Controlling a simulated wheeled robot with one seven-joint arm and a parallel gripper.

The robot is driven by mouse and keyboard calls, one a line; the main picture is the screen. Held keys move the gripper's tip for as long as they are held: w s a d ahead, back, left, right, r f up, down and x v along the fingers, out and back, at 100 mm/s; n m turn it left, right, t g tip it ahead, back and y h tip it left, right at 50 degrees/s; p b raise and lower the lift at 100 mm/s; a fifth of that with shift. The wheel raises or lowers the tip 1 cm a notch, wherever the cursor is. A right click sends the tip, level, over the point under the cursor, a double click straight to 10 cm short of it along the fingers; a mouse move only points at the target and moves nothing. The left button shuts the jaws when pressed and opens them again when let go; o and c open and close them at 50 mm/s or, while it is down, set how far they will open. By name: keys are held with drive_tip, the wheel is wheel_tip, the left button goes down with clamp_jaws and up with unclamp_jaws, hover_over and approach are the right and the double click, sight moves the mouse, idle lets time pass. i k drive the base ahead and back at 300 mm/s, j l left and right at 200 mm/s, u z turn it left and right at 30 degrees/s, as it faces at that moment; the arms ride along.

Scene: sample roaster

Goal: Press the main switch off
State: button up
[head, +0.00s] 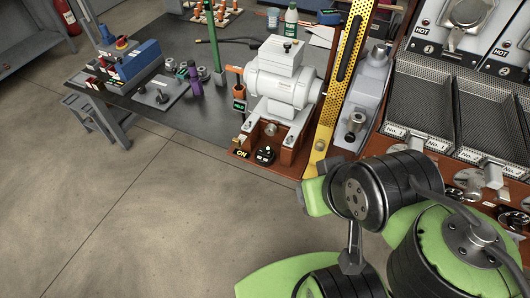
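A small switch lever (243,139) stands on the front left of a red-brown machine base, just above a black plate (241,154) marked ON in yellow. I cannot tell for certain that this is the main switch. A round black knob (265,155) sits to the right of the plate. A white motor-like housing (283,82) is mounted behind them. My green and black arm fills the lower right, to the right of and nearer than the switch. My gripper's fingers do not show.
A perforated yellow guard (346,75) rises right of the housing. Mesh trays (420,95) marked No. 1 and No. 2 stand at the right. A dark bench (190,65) with blue devices and small parts lies at the left. The concrete floor (130,230) in front is clear.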

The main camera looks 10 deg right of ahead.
sight(261, 151)
drive_tip(key=i+j+u, duration=0.15)
drive_tip(key=u, duration=0.3)
drive_tip(key=i+u, duration=0.7)
drive_tip(key=u, duration=0.25)
